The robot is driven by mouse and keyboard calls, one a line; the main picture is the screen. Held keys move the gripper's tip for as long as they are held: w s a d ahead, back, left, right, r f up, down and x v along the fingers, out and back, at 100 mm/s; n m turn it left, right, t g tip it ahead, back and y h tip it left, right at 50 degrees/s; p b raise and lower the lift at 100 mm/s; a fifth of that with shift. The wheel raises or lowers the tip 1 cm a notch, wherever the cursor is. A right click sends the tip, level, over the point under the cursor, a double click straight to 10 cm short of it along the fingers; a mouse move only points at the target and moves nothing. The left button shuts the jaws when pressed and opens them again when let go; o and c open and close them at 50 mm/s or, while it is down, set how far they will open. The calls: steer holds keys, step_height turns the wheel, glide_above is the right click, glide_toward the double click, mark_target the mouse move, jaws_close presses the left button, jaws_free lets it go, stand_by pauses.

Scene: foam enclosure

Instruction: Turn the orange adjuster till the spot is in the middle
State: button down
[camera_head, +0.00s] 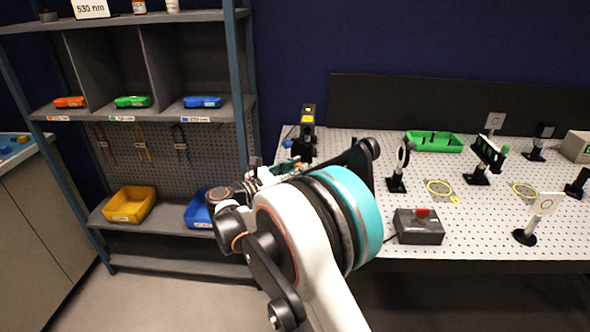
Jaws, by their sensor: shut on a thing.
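My gripper (283,168) is at the left end of the perforated optical table (345,145), low in front of a black upright device (307,136) with a yellow face. My arm covers much of it. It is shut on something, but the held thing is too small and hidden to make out. I cannot pick out the orange adjuster. Another pale card (495,120) stands further back. No light spot can be told on either card.
A black box with a red switch (419,227) sits at the table's front edge. Mounted optics (484,160), yellow rings (440,188) and a green tray (434,142) stand on the table. A shelf rack (190,112) with coloured trays and bins is at left.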

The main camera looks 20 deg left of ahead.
steer(key=c, duration=1.4)
jaws_free()
steer(key=shift+s, duration=0.1)
steer(key=v, duration=1.2)
